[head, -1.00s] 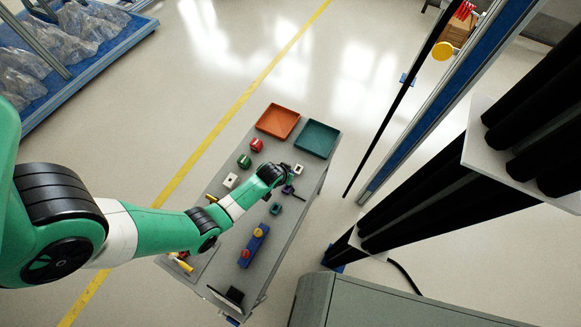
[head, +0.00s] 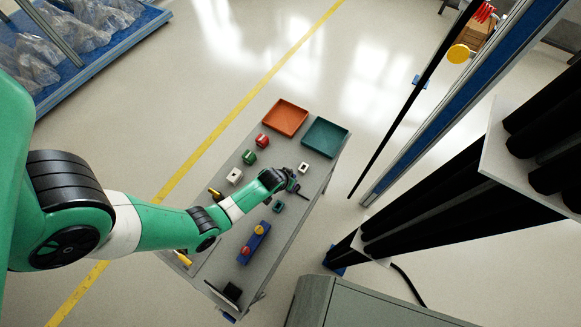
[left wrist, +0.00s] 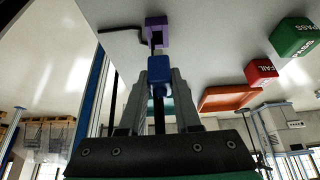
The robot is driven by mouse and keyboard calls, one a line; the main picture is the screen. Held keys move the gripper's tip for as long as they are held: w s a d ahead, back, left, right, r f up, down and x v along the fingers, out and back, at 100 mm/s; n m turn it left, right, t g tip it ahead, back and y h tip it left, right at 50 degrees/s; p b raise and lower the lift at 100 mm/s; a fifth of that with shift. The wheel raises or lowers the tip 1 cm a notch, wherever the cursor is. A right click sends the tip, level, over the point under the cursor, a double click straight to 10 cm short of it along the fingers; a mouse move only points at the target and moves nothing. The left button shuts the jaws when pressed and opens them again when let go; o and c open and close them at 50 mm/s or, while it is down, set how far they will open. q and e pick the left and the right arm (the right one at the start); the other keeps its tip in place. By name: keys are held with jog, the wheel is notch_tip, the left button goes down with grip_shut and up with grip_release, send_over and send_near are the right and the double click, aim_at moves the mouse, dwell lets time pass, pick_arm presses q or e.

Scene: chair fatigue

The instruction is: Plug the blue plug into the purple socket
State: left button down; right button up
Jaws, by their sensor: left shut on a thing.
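My left gripper (left wrist: 160,88) is shut on the blue plug (left wrist: 160,70), which sits between the two fingers in the left wrist view. The purple socket (left wrist: 157,27) is just beyond the plug, nearly in line with it, and a dark lead runs off to its left. The plug's body looks a little apart from the socket; I cannot tell whether its tip touches. In the head view my left gripper (head: 289,183) is over the right part of the table, and it largely hides the plug and the purple socket. My right gripper is not in view.
On the grey table (head: 215,268) are an orange tray (head: 285,118), a teal tray (head: 325,137), a red block (head: 262,140), a green block (head: 249,157), white sockets (head: 234,176) (head: 304,167), a teal socket (head: 278,207) and a blue box with round knobs (head: 252,246).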

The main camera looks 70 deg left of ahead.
pick_arm(q)
jog(key=shift+f+b, duration=0.65)
jog(key=shift+f, duration=0.5)
jog(key=shift+f+b, duration=1.15)
jog(key=shift+f, duration=0.15)
dwell(0.6)
jog(key=c, duration=0.5)
grip_release()
jog(key=shift+r, duration=0.1)
jog(key=shift+c, duration=0.2)
jog(key=p+v, duration=0.8)
jog(key=v, duration=0.3)
jog(key=shift+r, duration=0.3)
